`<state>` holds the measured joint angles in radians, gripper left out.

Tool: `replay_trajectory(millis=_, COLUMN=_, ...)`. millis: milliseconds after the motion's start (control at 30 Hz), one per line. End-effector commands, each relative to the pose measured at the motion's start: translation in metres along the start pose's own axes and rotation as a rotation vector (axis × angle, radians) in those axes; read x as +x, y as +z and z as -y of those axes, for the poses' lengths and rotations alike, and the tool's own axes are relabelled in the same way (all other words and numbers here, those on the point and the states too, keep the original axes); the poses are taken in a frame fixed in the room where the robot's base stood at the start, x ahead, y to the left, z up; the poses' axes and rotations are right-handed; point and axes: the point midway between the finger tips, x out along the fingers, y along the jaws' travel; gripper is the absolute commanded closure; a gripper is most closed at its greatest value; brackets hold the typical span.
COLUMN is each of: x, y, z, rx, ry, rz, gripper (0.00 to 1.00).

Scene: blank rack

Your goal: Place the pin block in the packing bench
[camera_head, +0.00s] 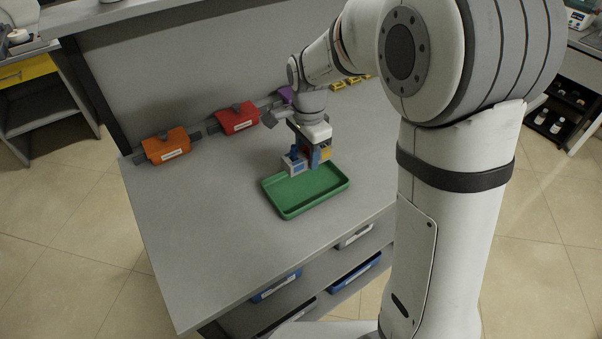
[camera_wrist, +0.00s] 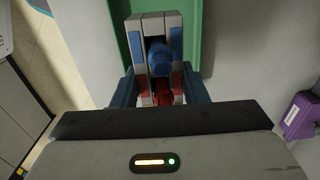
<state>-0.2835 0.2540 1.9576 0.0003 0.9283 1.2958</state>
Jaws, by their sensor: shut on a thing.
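My gripper (camera_head: 313,154) is shut on the pin block (camera_head: 294,166), a grey block with blue and red parts. In the wrist view the pin block (camera_wrist: 152,22) sits between the two blue-grey fingers of my gripper (camera_wrist: 160,85), with a blue pin and a red pin showing. The block is at the far edge of a green tray (camera_head: 290,213) on the grey bench (camera_head: 190,230). The tray (camera_wrist: 197,30) also shows behind the block in the wrist view. I cannot tell whether the block touches the tray. The visible part of the tray is empty.
Orange (camera_head: 166,147), red (camera_head: 237,119) and purple (camera_head: 287,93) cases line the back of the bench; the purple one (camera_wrist: 300,115) also shows at the wrist view's right. Blue bins (camera_head: 277,286) sit on the shelf below. The bench's left front is clear.

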Motion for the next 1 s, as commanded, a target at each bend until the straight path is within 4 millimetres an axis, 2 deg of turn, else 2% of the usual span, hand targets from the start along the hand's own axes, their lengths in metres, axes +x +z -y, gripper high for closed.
replay_trajectory(millis=100, x=0.024, y=0.004, z=0.000, rx=-0.009, ry=0.006, rz=0.002, gripper=0.83)
replay_trajectory(millis=200, x=0.040, y=0.006, z=0.000, rx=-0.013, ry=0.006, rz=0.002, gripper=0.83)
replay_trajectory(millis=367, x=0.054, y=0.007, z=0.001, rx=-0.018, ry=0.003, rz=0.001, gripper=0.83)
replay_trajectory(millis=533, x=0.079, y=0.008, z=0.001, rx=-0.020, ry=0.004, rz=0.001, gripper=0.83)
replay_trajectory(millis=633, x=0.086, y=0.008, z=0.001, rx=-0.020, ry=0.002, rz=0.001, gripper=0.83)
replay_trajectory(millis=1000, x=0.091, y=0.009, z=0.002, rx=-0.021, ry=0.001, rz=0.000, gripper=0.83)
